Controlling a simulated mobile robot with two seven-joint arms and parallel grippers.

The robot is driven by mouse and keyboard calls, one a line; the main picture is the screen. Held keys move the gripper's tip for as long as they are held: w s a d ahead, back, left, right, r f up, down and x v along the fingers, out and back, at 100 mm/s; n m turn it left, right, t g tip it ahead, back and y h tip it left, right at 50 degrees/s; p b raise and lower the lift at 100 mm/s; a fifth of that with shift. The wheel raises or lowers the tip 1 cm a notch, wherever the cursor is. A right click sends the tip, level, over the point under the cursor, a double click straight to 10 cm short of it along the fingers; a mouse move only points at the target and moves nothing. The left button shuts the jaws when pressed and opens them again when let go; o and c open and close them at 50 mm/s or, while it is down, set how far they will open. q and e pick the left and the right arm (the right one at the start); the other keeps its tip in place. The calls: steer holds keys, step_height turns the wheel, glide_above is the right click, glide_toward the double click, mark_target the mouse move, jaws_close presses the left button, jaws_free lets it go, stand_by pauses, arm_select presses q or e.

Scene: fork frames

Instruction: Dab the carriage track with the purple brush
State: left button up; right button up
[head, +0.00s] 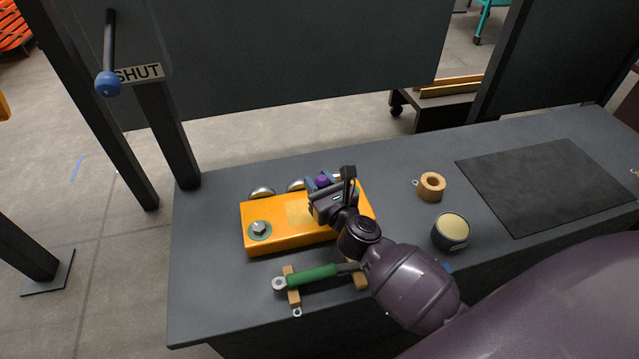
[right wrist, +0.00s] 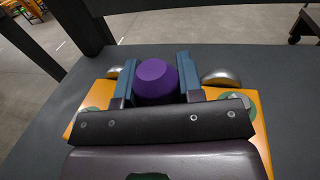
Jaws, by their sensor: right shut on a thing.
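The purple brush (head: 322,180) shows only as a rounded purple end, which also shows in the right wrist view (right wrist: 156,80). My right gripper (head: 324,184) is shut on it, with a blue finger on each side. The gripper is over the right part of an orange block (head: 275,240) on the bench. The brush's lower end is hidden, so I cannot tell whether it touches the block. The block has a pale patch (head: 298,213) and a bolt on a round green pad (head: 260,229). I cannot tell which part is the carriage track. My left gripper is out of view.
Silver domes (head: 262,192) stand behind the block. A green-handled tool (head: 312,276) lies on wooden rests in front. A wooden ring (head: 432,186), a dark pot with pale yellow contents (head: 451,231) and a black mat (head: 540,185) are to the right. The bench's left front is clear.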

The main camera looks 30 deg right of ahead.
steer(key=shift+w+d+f, duration=0.1)
steer(key=shift+w+d, duration=0.05)
steer(key=shift+w, duration=0.35)
steer(key=shift+s, duration=0.2)
steer(key=shift+s+a, duration=0.2)
steer(key=shift+s, duration=0.5)
steer(key=shift+w+p, duration=0.15)
steer(key=shift+p, duration=0.15)
steer(key=shift+w, duration=0.15)
steer(key=shift+w+d, duration=0.2)
steer(key=shift+w, duration=0.45)
steer(key=shift+s, duration=0.1)
